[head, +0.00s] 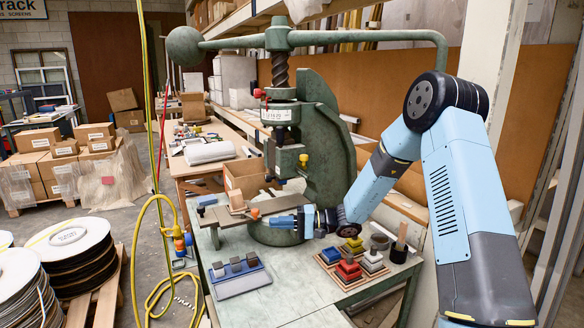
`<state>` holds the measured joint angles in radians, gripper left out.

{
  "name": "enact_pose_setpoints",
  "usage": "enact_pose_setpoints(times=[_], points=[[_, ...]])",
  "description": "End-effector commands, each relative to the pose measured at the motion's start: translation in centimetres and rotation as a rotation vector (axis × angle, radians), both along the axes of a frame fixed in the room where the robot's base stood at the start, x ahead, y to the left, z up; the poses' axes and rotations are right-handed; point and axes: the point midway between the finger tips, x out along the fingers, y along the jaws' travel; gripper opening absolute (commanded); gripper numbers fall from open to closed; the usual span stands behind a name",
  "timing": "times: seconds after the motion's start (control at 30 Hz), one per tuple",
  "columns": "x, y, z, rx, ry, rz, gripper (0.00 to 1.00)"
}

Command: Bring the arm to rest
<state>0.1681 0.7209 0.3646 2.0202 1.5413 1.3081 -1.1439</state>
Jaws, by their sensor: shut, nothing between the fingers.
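My arm comes in from the right side of the head view and bends down toward the green fly press (325,140). My gripper (262,216) is shut with nothing seen between its fingers. It lies low over the press's base, pointing left, close to a small orange-topped part (255,213) on the grey plate (238,216). I cannot tell whether it touches that part. The press's screw (280,72) and its long handle bar (365,36) with a ball weight (185,46) stand above. The wrist hides part of the press base.
An open cardboard box (246,180) is behind. Yellow hose (150,215) hangs left of the bench.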

Motion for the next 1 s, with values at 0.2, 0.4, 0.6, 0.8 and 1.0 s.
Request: enact_pose_setpoints(times=[0.2, 0.4, 0.6, 0.8, 1.0], points=[[-1.7, 0.1, 1.5, -0.064, -0.013, 0.051, 0.0], [-3.5, -0.2, 3.0, -0.137, -0.024, 0.097, 0.0], [-6.2, -1.4, 5.0, -0.257, -0.044, 0.15, 0.0], [-9.8, -3.4, 7.5, -0.433, -0.072, 0.196, 0.0], [-13.3, -5.9, 9.6, -0.611, -0.1, 0.209, 0.0]])
